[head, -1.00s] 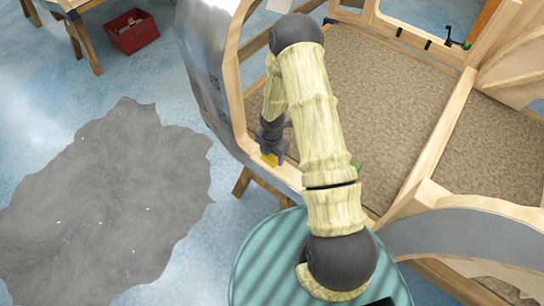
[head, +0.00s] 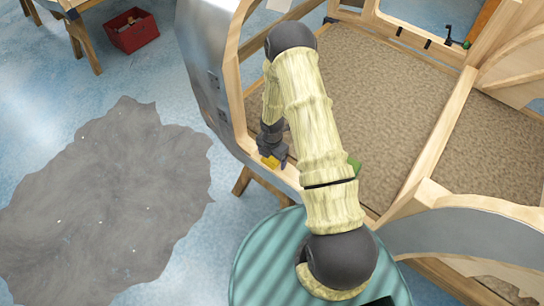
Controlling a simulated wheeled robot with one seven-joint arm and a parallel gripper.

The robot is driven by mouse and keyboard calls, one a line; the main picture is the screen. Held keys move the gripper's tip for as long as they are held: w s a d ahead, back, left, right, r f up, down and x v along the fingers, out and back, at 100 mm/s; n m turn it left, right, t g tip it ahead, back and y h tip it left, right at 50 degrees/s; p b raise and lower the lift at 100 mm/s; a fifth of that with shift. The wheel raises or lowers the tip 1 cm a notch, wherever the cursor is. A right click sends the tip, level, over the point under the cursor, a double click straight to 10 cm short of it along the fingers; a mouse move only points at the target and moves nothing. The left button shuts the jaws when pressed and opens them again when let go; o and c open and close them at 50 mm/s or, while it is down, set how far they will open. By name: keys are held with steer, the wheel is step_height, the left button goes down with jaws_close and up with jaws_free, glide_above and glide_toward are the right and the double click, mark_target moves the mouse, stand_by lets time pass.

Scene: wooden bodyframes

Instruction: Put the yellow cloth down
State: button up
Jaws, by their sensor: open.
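The yellow cloth (head: 270,162) shows as a small yellow patch on the wooden sill of the bodyframe (head: 284,181), at its near left edge. My gripper (head: 272,158) is right at the cloth, low over the sill. Its jaws are open, with the cloth at or between the fingertips. The fingers are small in this view, and I cannot tell whether they still touch the cloth. My arm hides part of the sill and floor to the right of the gripper.
A green object (head: 354,166) shows partly behind my arm. The bodyframe's brown carpeted floor (head: 385,110) is mostly clear. A wooden frame post (head: 440,130) and curved panels stand at right. A red crate (head: 133,30) and a grey mat (head: 110,200) lie at left.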

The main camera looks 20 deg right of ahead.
step_height(320, 180, up, 12)
steer(key=b, duration=0.1)
steer(key=shift+r, duration=0.15)
stand_by(0.4)
stand_by(0.4)
steer(key=s+r+m+t, duration=0.1)
steer(key=s+r+m, duration=0.6)
steer(key=r+m, duration=0.3)
steer(key=s+r+m+t, duration=0.1)
steer(key=s+r+m, duration=0.6)
steer(key=m, duration=0.8)
step_height(320, 180, up, 3)
steer(key=shift+s+f+t, duration=0.1)
steer(key=shift+s+t, duration=0.1)
steer(key=shift+t, duration=0.1)
